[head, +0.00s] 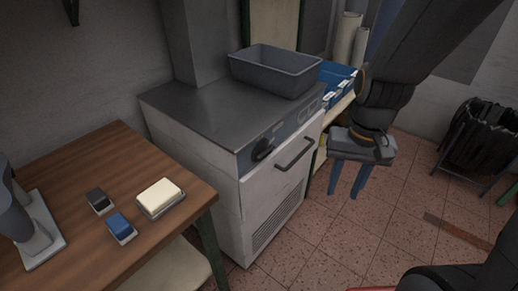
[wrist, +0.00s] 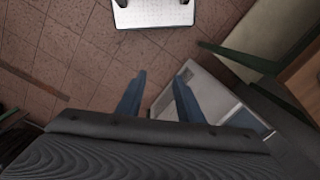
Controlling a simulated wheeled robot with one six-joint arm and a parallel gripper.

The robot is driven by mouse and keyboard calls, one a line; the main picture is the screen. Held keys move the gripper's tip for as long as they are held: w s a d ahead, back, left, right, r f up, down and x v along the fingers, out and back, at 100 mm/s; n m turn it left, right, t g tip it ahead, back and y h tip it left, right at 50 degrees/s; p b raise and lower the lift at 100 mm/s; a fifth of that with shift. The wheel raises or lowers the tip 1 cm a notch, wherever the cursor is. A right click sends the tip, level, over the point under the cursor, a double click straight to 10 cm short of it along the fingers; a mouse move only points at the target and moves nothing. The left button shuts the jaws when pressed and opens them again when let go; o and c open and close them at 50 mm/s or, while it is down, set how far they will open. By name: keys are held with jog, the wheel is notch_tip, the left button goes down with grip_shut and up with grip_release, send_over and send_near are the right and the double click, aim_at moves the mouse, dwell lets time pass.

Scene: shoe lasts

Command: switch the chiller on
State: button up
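The chiller (head: 225,150) is a white cabinet with a dark metal top, standing left of centre in the head view. Its front has a blue-grey panel with a black rotary knob (head: 263,149), a bar handle (head: 295,154) below and a louvred grille low down. I cannot read the knob's setting. My gripper (head: 347,194) hangs to the right of the chiller's front, fingers down, apart from it. Its two blue fingers are spread with nothing between them; they also show in the wrist view (wrist: 158,95).
A grey bin (head: 275,72) sits on the chiller's top. A wooden table (head: 80,215) at left holds a cream block (head: 160,197) and two small brushes or blocks. A shelf with blue boxes (head: 335,78) stands behind. A black bin bag (head: 480,135) is at right. Tiled floor lies open in front.

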jog(key=w+a+f+m+g+y+b, duration=0.25)
jog(key=w+f+m, duration=0.2)
jog(key=m, duration=0.45)
jog(key=m+y+b, duration=0.5)
jog(key=m+y, duration=1)
jog(key=m, duration=0.8)
send_near(269, 153)
jog(key=a, duration=0.2)
jog(key=shift+t, duration=0.25)
jog(key=a, duration=0.2)
jog(key=s+a+p, duration=0.1)
jog(key=a, duration=0.4)
jog(key=shift+s+f, duration=0.1)
jog(key=shift+s, duration=0.05)
grip_shut()
